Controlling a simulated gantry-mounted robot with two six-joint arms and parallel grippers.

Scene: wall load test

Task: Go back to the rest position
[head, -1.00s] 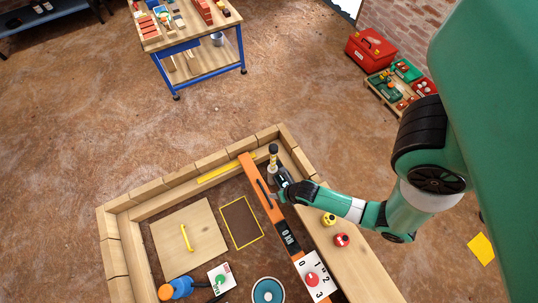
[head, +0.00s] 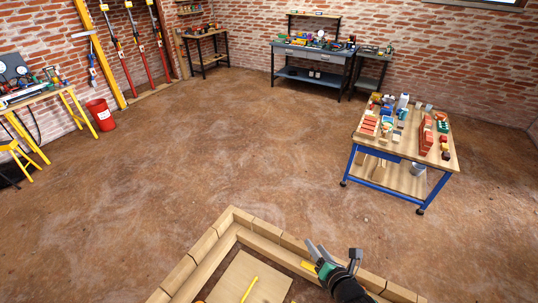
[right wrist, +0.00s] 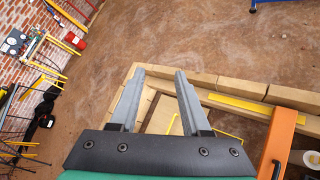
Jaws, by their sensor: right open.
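My right gripper (head: 333,250) shows at the bottom of the head view, above the far wooden wall of the test bay. In the right wrist view its two grey fingers (right wrist: 159,74) stand apart with nothing between them. The bay's wooden block wall (head: 285,239) runs along the bottom of the head view. Inside it lies a wooden board (head: 252,277) with a yellow handle (head: 249,289). An orange beam (right wrist: 279,140) shows at the right of the right wrist view, apart from the fingers. My left gripper is not in view.
A blue-legged workbench (head: 398,160) with bricks and parts stands at the right. A red bin (head: 101,115) and a yellow-legged table (head: 35,97) are at the left. A dark workbench (head: 312,77) stands by the back wall. The brown floor between is clear.

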